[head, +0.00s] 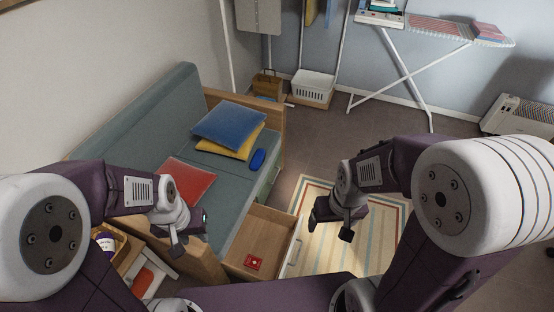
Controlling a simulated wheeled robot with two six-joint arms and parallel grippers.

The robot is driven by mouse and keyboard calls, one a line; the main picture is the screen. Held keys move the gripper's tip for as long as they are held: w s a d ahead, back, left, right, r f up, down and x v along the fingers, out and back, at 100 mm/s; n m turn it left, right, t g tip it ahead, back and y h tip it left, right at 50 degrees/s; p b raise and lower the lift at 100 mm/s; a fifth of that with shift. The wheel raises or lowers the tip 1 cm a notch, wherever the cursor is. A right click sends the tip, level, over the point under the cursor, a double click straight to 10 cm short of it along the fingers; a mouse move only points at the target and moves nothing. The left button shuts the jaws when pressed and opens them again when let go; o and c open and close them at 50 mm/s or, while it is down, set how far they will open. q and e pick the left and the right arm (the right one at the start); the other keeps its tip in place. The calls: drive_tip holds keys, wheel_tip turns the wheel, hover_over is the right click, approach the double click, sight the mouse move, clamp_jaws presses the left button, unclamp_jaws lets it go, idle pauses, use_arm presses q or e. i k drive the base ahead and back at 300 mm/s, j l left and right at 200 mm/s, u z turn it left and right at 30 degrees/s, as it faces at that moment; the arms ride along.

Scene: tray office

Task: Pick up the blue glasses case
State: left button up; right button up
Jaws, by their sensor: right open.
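The blue glasses case (258,159) lies on the grey-green seat of the sofa, near its front edge, just right of the yellow cushion. It is a small rounded dark-blue shape. My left gripper (190,233) hangs at the near end of the sofa, well short of the case; I cannot tell from this view whether its jaws are apart. My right gripper (334,222) is open and empty above the striped rug, in front of the sofa and nearer to me than the case. Neither gripper touches the case.
A blue cushion (229,125) lies on a yellow cushion (243,146); a red cushion (187,181) lies nearer. An open wooden drawer (262,222) juts out below the sofa with a small red box (254,262) inside. The striped rug (319,259) is otherwise clear.

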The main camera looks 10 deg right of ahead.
sight(256, 162)
drive_tip(key=j+u, duration=0.35)
drive_tip(key=j, duration=0.75)
drive_tip(key=i, duration=0.45)
